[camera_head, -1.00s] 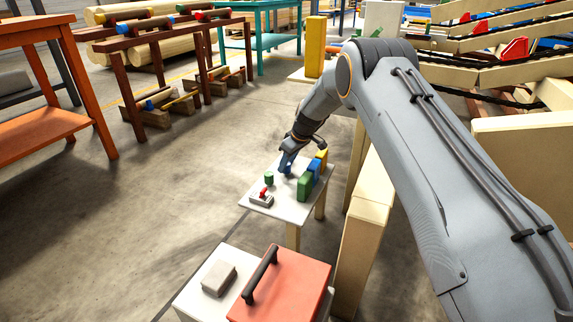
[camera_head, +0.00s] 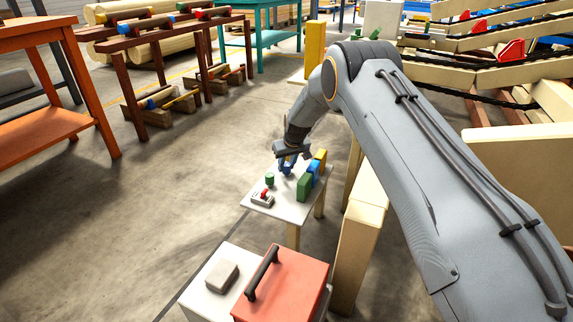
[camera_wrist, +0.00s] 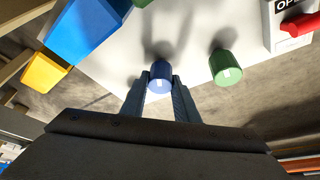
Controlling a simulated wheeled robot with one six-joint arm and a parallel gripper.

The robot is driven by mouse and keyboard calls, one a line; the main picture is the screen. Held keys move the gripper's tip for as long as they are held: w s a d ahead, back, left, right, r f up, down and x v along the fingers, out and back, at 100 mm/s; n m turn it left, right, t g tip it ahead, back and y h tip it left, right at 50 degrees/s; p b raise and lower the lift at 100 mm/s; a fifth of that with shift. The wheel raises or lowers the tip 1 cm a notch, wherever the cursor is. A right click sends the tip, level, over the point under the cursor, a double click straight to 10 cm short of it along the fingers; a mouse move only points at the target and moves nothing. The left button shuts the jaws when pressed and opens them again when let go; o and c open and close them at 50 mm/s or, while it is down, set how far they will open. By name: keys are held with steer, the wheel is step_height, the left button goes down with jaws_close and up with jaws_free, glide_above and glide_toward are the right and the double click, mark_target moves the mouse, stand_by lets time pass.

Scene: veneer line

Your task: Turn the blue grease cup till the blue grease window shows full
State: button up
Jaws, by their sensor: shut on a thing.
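The blue grease cup (camera_wrist: 160,77) is a small round knob with a white mark on its top, in the middle of the wrist view. My gripper (camera_wrist: 160,90) is shut on it, one finger on each side. The blue block (camera_head: 313,173), likely the housing with the blue grease window, stands right of the gripper and shows in the wrist view (camera_wrist: 88,35). No window face or level is visible.
A green cup (camera_wrist: 223,66) stands beside the blue one. A green block (camera_head: 303,188) and a yellow block (camera_head: 320,157) flank the blue block. A grey box with a red lever (camera_head: 264,194) sits at the table's front. A red case (camera_head: 285,285) stands nearer.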

stand_by(0.4)
steer(key=o, duration=1.1)
steer(key=shift+c, duration=0.2)
steer(key=p+v, duration=0.2)
steer(key=v, duration=0.5)
steer(key=shift+s+r+p, duration=0.2)
steer(key=shift+r+p, duration=0.15)
